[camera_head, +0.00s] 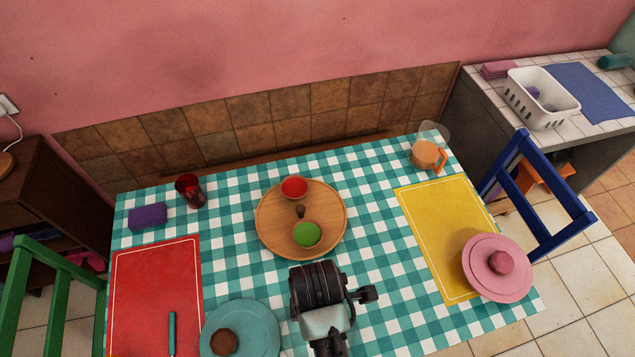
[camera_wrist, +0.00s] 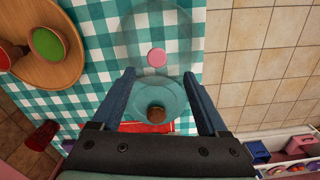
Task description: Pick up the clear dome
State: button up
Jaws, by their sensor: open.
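The clear dome (camera_wrist: 160,28) shows in the wrist view as a large see-through round shape over the checked cloth, with a small pink round piece (camera_wrist: 157,57) at its middle. My gripper (camera_wrist: 159,74) is open, with nothing between its blue-grey fingers. The fingertips point toward the dome and overlap its lower part in the picture; I cannot tell whether they touch it. In the head view my arm covers that part of the table, and I cannot make out the dome there.
A teal plate (camera_head: 262,334) with a brown item (camera_head: 224,342) lies beside the dome. A wooden tray (camera_head: 268,237) with bowls is behind it. A red mat (camera_head: 150,285) is at left; a pink lidded dish (camera_head: 480,270) is at right.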

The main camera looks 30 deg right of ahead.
jog(key=shift+w+d+f+p, duration=0.1)
jog(key=shift+f+p, duration=0.15)
jog(key=shift+f, duration=1.5)
jog(key=shift+w+d+f+p, duration=0.1)
jog(key=shift+f+p, duration=0.1)
jog(key=shift+f, duration=1.55)
grip_shut()
